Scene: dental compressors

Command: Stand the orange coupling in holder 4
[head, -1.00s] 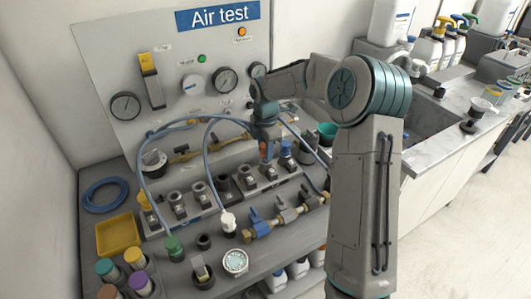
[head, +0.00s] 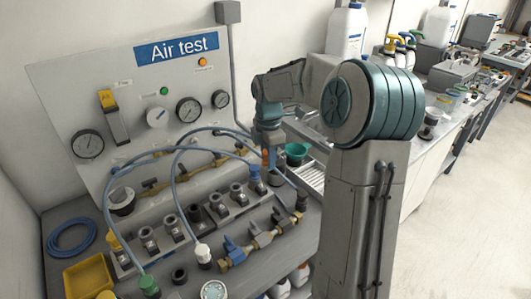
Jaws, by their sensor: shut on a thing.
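The orange coupling (head: 265,158) is a small orange piece under my gripper (head: 267,150), which is shut on it. Both are at the right end of the bench, just behind and right of a blue coupling (head: 254,173). The fingertips are small and partly hidden, and I cannot tell how high the coupling hangs. The holder row (head: 218,227) has dark sockets with grey clamps. The blue coupling stands at its right end and a yellow coupling (head: 113,242) at its left end. Sockets between them look empty. I cannot read any holder numbers.
Blue hoses (head: 168,185) arch over the holders, near my gripper. A brass valve manifold (head: 250,245) lies in front. The gauge panel (head: 60,105) rises behind. A green cup (head: 297,152) and a white ribbed tray (head: 312,177) are to the right. A yellow tray (head: 88,278) is front left.

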